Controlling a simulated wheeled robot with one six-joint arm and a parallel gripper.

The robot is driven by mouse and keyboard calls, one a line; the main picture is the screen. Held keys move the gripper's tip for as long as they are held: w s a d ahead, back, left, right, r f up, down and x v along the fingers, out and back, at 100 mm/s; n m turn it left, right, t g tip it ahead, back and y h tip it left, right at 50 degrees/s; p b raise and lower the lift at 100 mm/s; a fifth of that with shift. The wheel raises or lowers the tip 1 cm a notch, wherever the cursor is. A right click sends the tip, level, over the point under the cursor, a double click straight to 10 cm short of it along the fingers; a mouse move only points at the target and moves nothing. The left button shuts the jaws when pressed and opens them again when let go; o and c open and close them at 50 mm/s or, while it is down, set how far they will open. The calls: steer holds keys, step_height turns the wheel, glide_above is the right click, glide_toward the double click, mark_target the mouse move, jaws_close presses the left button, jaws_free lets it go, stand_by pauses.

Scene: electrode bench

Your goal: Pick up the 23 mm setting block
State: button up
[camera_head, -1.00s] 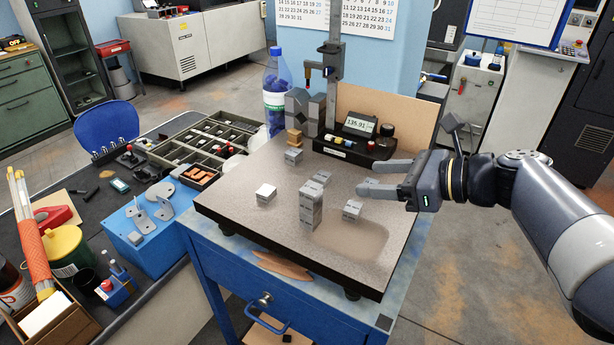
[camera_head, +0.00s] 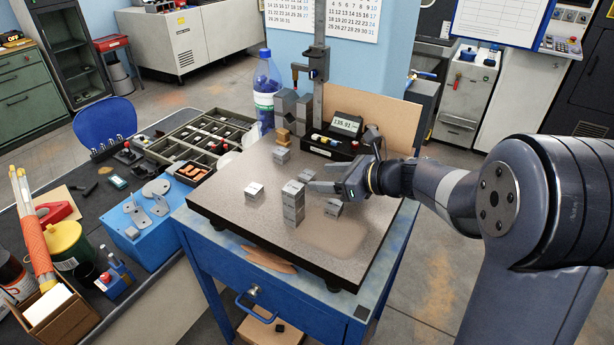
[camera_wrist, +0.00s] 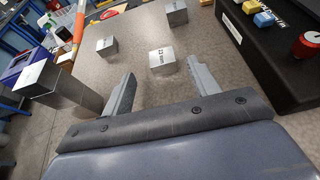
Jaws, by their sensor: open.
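A small grey steel block (camera_wrist: 162,61) with a dark label that appears to read 23 mm lies on the granite plate, just ahead of my fingertips in the wrist view. In the head view this block (camera_head: 307,173) sits behind the tall block stack, close to the fingertips and partly hard to make out. My gripper (camera_head: 315,181) is open and empty, reaching in from the right low over the plate. In the wrist view my gripper (camera_wrist: 161,72) has its two fingers spread, with the block roughly centred between their lines and not visibly touched.
A tall grey block stack (camera_head: 293,203) stands left of my fingers in the wrist view. A black gauge base (camera_head: 328,145) stands at the back. The plate's front is clear.

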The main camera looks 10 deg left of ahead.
mark_target(310, 175)
steer(key=p+x, duration=0.1)
steer(key=x, duration=0.3)
steer(key=shift+w+a, duration=0.15)
steer(key=shift+w, duration=0.05)
steer(key=c, duration=1.2)
